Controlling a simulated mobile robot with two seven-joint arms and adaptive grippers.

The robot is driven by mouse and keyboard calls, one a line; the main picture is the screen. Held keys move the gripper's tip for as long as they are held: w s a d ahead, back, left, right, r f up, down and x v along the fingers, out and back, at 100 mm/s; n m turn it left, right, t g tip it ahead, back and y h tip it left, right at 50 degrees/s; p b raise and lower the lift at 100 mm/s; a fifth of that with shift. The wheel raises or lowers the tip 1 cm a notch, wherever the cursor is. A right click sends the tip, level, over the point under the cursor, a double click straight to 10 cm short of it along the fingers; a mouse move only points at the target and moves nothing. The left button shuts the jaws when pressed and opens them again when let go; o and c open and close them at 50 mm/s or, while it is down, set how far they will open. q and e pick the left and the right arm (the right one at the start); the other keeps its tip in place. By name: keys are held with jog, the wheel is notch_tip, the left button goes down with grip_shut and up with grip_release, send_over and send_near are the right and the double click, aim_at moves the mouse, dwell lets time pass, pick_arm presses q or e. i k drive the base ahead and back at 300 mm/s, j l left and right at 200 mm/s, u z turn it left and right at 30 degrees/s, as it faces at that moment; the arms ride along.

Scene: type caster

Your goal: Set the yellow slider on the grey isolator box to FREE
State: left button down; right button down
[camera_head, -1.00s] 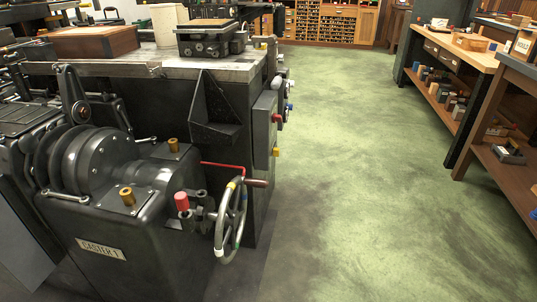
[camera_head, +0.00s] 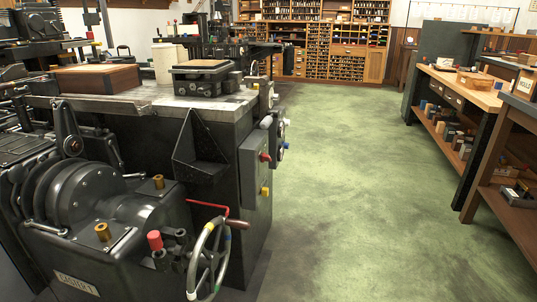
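The grey isolator box (camera_head: 255,166) is fixed to the right side of the dark caster machine, left of the picture's middle. It is seen at a steep angle. A small yellow knob (camera_head: 265,191), likely the slider, sticks out low on its face. A red knob (camera_head: 265,157) sits higher on the same face. Any labels or slider position marks are too small or turned away to read. Neither of my grippers shows in the head view.
A spoked handwheel (camera_head: 209,262) and a red lever (camera_head: 207,204) stick out in front of the box. Green floor (camera_head: 350,180) lies open to the right. Workbenches (camera_head: 455,90) line the right side, and a shelf of pigeonholes (camera_head: 325,60) stands at the back.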

aim_at(264, 190)
jog(key=i+l+z, duration=0.4)
jog(key=i+z, duration=0.15)
jog(key=i+l+z, duration=0.2)
jog(key=i, duration=0.6)
jog(key=i+l+z, duration=0.15)
jog(key=i, duration=0.6)
jog(key=i+l+u, duration=0.1)
jog(key=i+u, duration=0.2)
jog(key=u, duration=0.15)
jog(key=i+l+u, duration=0.15)
jog(key=u, duration=0.3)
jog(key=i+l+u, duration=0.55)
jog(key=u, duration=0.35)
jog(key=l+u, duration=0.25)
jog(key=u, duration=0.15)
jog(key=l+u, duration=0.25)
jog(key=u, duration=0.2)
jog(key=i, duration=0.05)
